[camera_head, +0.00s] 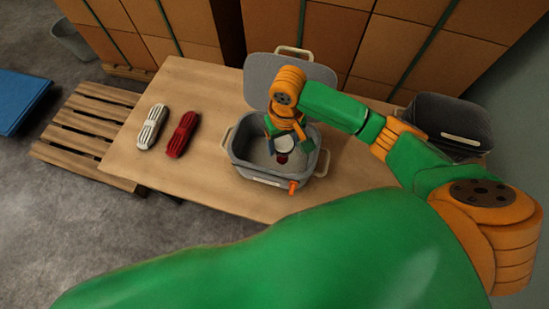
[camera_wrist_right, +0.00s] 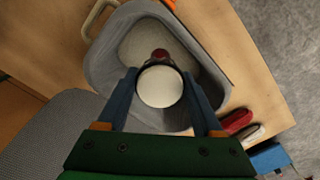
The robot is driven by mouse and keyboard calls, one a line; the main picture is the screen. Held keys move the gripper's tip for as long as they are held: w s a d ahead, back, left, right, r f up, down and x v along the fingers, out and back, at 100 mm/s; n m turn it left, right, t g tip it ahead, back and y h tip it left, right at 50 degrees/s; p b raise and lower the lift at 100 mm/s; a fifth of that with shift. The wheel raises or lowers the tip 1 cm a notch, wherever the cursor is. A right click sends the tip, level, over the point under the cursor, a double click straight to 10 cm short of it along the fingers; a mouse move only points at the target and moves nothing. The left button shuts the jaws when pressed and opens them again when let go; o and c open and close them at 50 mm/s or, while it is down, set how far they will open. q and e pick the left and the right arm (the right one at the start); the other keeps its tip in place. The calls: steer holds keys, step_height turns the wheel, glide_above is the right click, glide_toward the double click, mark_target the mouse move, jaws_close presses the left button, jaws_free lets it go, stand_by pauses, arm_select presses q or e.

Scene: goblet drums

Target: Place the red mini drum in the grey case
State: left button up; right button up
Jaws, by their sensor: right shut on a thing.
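The grey case (camera_head: 240,168) stands open on the wooden table, its lid (camera_head: 262,70) raised at the back. My right gripper (camera_head: 284,130) is over the case opening, pointing down. It is shut on the red mini drum, whose pale round head (camera_head: 283,144) faces up and whose red part (camera_head: 282,158) shows below. In the right wrist view, the white drum head (camera_wrist_right: 160,87) sits between the blue fingers, with a dark red part (camera_wrist_right: 160,54) beyond it. The drum is within the case outline; whether it touches the floor of the case I cannot tell. My left gripper is out of view.
A white ribbed object (camera_head: 152,127) and a red ribbed object (camera_head: 182,134) lie on the table (camera_head: 195,180) left of the case. A dark bin (camera_head: 450,122) stands at the right. A pallet (camera_head: 85,128) and a blue object (camera_head: 20,100) are at the left.

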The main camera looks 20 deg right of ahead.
mark_target(282, 159)
step_height(282, 159, down, 9)
steer(key=shift+r+b, duration=0.1)
steer(key=shift+b, duration=0.55)
steer(key=o, duration=1.4)
step_height(282, 159, up, 12)
steer(key=p, duration=0.2)
steer(key=shift+p, duration=0.3)
